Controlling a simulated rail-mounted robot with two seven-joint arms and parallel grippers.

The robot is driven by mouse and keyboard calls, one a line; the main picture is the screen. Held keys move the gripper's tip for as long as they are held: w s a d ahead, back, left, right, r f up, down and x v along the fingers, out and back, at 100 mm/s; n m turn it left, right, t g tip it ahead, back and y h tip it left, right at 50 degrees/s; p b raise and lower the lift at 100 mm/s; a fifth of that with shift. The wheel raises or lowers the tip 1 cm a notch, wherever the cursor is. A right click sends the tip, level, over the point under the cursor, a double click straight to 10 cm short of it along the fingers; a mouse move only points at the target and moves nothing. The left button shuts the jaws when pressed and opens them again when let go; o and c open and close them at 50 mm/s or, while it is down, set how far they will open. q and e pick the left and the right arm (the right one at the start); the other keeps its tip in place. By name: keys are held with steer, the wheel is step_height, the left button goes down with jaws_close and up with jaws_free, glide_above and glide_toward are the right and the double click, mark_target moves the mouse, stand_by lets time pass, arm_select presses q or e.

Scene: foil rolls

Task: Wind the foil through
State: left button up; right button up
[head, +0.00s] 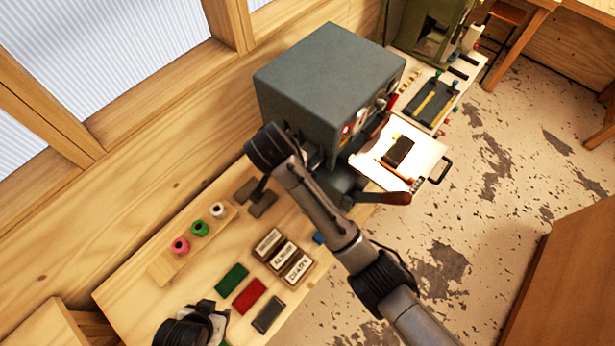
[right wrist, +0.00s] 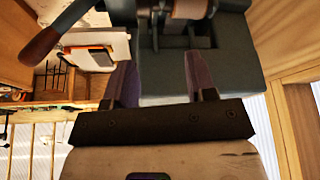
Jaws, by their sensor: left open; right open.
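Pink (head: 181,246), green (head: 199,228) and white (head: 217,210) foil rolls stand in a row on a wooden rack (head: 163,270). The grey machine (head: 325,75) stands behind my right arm, with its wooden-handled lever (head: 396,198) sticking out right. In the right wrist view, a pale reddish roll (right wrist: 188,8) sits at the machine's top edge of the picture. My right gripper (right wrist: 163,85) is open and empty, its fingers towards the machine's grey base; the arm hides it in the head view. My left gripper (head: 212,318) is open at the bottom edge, partly cut off.
Green (head: 232,279), red (head: 249,295) and dark (head: 268,314) blocks lie on the bench near lettered trays (head: 290,262). Two small dark blocks (head: 262,205) lie by my right arm. A white plate with a dark item (head: 399,150) is at the machine's front.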

steer(key=w+d+f+m, duration=0.1)
steer(key=f, duration=0.4)
steer(key=w+d+f+m+p, duration=0.1)
steer(key=f, duration=0.3)
steer(key=w+d+f+m+h, duration=0.1)
steer(key=d+f, duration=0.1)
steer(key=f, duration=0.3)
steer(key=shift+w+f+g+p, duration=0.25)
steer(key=shift+f+g+p, duration=0.1)
steer(key=shift+g, duration=0.05)
steer(key=c, duration=0.9)
